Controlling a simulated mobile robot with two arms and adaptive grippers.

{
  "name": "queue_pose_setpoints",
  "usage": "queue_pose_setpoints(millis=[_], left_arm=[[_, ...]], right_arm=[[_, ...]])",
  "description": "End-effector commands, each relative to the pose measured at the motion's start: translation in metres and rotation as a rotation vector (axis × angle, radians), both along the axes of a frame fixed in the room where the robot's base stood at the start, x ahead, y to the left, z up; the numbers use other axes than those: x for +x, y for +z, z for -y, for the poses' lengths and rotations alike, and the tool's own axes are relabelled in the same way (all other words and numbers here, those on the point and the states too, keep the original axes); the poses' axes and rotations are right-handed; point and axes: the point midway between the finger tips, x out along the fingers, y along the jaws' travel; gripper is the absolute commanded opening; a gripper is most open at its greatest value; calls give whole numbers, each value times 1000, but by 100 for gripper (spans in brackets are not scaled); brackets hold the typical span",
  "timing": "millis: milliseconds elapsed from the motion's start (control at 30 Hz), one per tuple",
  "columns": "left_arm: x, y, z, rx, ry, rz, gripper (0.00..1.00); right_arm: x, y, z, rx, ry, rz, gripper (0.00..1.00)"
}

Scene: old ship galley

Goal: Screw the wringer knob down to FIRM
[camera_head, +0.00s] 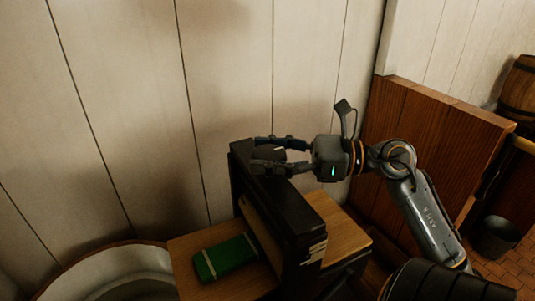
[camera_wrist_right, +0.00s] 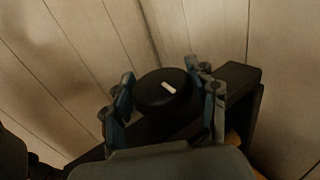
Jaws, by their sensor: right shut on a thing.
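The wringer knob (camera_wrist_right: 160,97) is a round black disc with a short white mark on its top. It sits above the dark wringer frame (camera_head: 285,212). My right gripper (camera_head: 277,156) reaches in from the right and is shut on the knob, one finger on each side of it; the knob (camera_head: 268,153) is partly covered by the fingers. The right wrist view shows the fingers (camera_wrist_right: 166,103) on both sides of the knob and the white mark pointing diagonally. No FIRM marking is readable. My left gripper is not in view.
A green block with light bands (camera_head: 225,257) lies on a wooden board (camera_head: 190,248) left of the frame. A round tub (camera_head: 65,290) stands at bottom left. A wooden partition (camera_head: 430,135) rises behind my right arm. A barrel (camera_head: 518,90) and bucket (camera_head: 496,238) are at far right.

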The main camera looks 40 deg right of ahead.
Motion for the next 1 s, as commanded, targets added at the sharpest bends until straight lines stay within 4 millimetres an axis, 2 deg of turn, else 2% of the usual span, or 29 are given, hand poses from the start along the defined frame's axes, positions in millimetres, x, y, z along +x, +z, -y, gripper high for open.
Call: queue_pose_setpoints(millis=[200, 233, 333, 767, 1000], left_arm=[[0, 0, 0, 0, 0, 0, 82], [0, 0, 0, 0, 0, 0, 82], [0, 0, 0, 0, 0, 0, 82], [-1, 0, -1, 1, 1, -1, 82], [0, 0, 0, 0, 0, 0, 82]], right_arm=[[0, 1, 1, 1, -1, 1, 27], [0, 1, 1, 1, -1, 1, 60], [0, 1, 1, 1, -1, 1, 81], [-4, 0, 4, 3, -1, 0, 82], [-35, 0, 34, 4, -6, 0, 82]])
